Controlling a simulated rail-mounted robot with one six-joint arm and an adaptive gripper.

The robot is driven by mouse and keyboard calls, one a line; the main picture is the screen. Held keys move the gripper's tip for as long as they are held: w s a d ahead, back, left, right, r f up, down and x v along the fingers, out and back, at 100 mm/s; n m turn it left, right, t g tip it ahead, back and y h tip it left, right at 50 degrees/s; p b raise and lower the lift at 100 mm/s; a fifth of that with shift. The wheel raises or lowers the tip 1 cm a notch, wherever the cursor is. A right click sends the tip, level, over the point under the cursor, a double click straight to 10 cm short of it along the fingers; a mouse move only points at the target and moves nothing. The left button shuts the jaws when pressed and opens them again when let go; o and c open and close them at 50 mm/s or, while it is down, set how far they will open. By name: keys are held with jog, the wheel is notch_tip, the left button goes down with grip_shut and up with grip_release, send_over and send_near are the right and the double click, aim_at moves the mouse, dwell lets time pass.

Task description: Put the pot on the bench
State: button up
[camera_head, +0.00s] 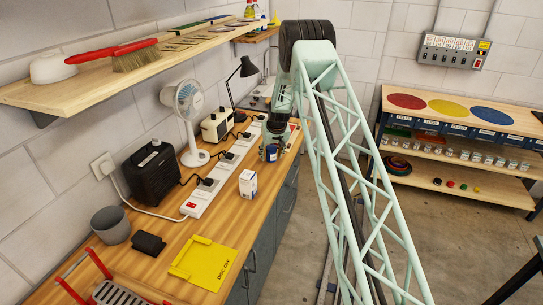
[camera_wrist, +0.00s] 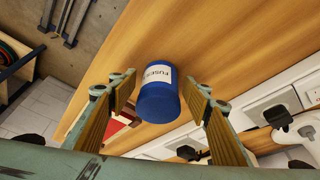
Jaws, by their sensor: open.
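The blue pot (camera_wrist: 158,100) has a white label that seems to read "FUSE". In the wrist view it sits between the two fingers of my gripper (camera_wrist: 157,90), with a visible gap on each side. The fingers are open and not closed on it. In the head view the pot (camera_head: 271,153) is at the right edge of the wooden bench (camera_head: 215,225), just below my gripper (camera_head: 277,138), which partly hides it. I cannot tell for sure whether its base touches the bench top.
A small white and blue box (camera_head: 248,183) stands nearer on the bench. A white power strip (camera_head: 212,182) runs along it, with a fan (camera_head: 190,115) and a black box (camera_head: 152,172) behind. A yellow tray (camera_head: 205,262) and grey cup (camera_head: 110,225) are nearer.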

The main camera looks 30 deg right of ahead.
jog(key=d+b+v, duration=0.1)
jog(key=v, duration=1)
jog(key=shift+a+r, duration=0.4)
jog(key=shift+a, duration=0.1)
jog(key=shift+s+r, duration=0.1)
jog(key=shift+s, duration=0.05)
dwell(0.4)
